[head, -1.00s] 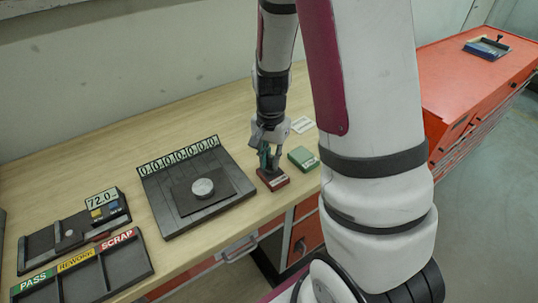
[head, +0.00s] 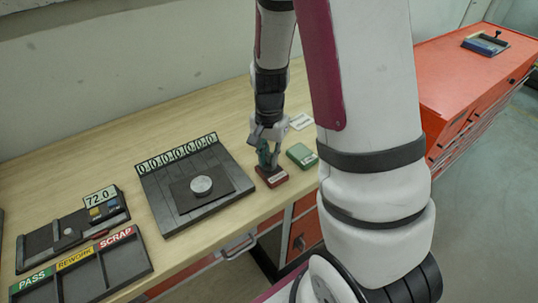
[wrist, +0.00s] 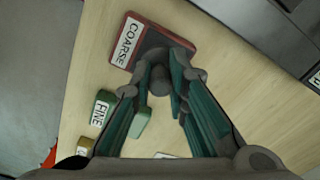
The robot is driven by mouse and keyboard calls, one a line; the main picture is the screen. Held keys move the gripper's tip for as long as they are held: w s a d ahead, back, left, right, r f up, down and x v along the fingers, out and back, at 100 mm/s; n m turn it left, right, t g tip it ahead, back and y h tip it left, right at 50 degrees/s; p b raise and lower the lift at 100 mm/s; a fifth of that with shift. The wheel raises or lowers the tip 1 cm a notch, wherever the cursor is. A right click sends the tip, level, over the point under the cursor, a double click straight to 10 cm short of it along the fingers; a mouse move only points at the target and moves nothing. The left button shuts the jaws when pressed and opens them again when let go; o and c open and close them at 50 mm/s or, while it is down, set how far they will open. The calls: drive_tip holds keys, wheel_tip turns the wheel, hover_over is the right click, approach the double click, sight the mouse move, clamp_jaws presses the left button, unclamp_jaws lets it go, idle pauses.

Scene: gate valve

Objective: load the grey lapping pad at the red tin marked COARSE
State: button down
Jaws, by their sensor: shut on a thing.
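The red tin marked COARSE (wrist: 127,41) lies on the bench, with a dark top; it also shows in the head view (head: 273,180). My gripper (head: 266,160) points down over this tin. In the wrist view my gripper (wrist: 166,82) has its fingers closed around a small grey round piece (wrist: 160,80), seemingly the lapping pad, at the edge of the tin's dark top. The fingers hide much of it. I cannot tell whether the pad touches the tin.
The green tin marked FINE (wrist: 102,112) sits close beside the red tin. A black plate with a silver disc (head: 201,186) and a number strip lies left of it. The PASS, REWORK and SCRAP tray (head: 85,270) is at front left.

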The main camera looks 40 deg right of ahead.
sight(269, 154)
drive_tip(key=shift+f, duration=0.4)
idle(1.3)
drive_tip(key=shift+r, duration=0.1)
drive_tip(key=shift+r+p, duration=1.7)
drive_tip(key=shift+r, duration=1.75)
